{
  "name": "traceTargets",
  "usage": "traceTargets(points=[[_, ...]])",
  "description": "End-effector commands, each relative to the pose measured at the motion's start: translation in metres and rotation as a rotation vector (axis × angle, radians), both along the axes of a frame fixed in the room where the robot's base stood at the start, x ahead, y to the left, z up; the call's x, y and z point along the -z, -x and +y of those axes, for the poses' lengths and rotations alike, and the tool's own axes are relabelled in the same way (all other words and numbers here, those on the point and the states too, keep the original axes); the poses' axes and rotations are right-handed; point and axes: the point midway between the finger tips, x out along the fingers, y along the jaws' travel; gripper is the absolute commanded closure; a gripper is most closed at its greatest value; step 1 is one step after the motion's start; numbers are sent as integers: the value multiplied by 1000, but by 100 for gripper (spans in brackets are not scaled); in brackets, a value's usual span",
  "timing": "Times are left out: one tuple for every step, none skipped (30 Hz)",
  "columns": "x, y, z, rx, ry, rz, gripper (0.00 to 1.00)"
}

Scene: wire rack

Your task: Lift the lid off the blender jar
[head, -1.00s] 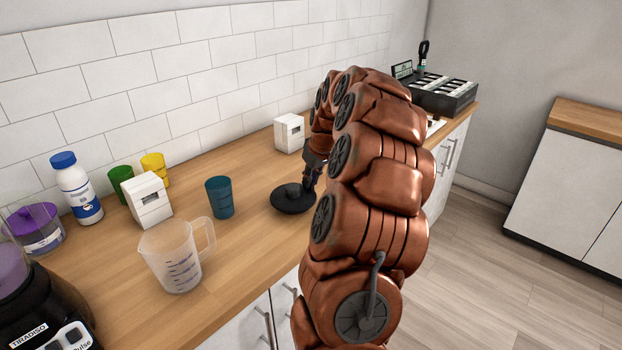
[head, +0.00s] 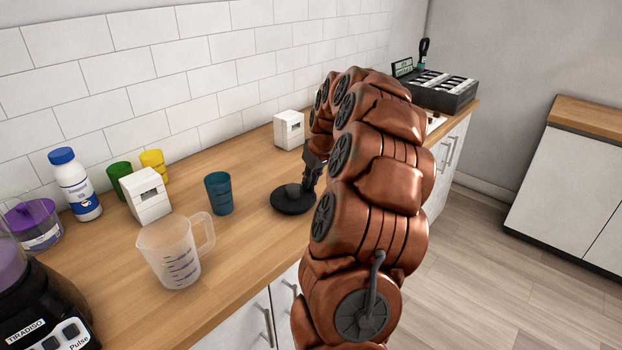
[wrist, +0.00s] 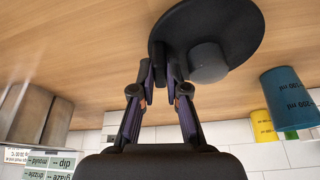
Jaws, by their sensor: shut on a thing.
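A round black lid (head: 293,200) with a raised knob is at the counter, to the right of the blue cup. I cannot tell whether it touches the wood. It also shows in the wrist view (wrist: 228,28), with its knob (wrist: 208,64) right of my fingertips. My gripper (wrist: 166,72) is shut on the lid near its edge; in the head view it is partly hidden by my arm (head: 315,165). The blender (head: 45,310), with a black base and a purplish jar, stands at the lower left, cut off by the frame.
A clear measuring jug (head: 172,255), a blue cup (head: 219,193), a white box (head: 149,197), green (head: 118,178) and yellow (head: 154,163) cups and a white bottle (head: 76,185) stand left. Another white box (head: 289,130) and a black tray (head: 436,92) are farther back.

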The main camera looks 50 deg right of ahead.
Motion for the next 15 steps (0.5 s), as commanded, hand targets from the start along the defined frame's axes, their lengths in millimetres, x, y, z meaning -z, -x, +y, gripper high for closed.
traceTargets(points=[[1,0,0,0,0,0,100],[2,0,0,0,0,0,100],[2,0,0,0,0,0,100],[3,0,0,0,0,0,100],[3,0,0,0,0,0,100],[4,0,0,0,0,0,100],[5,0,0,0,0,0,100],[4,0,0,0,0,0,100],[4,0,0,0,0,0,100],[4,0,0,0,0,0,100],[4,0,0,0,0,0,100],[4,0,0,0,0,0,100],[4,0,0,0,0,0,100],[4,0,0,0,0,0,84],[4,0,0,0,0,0,80]])
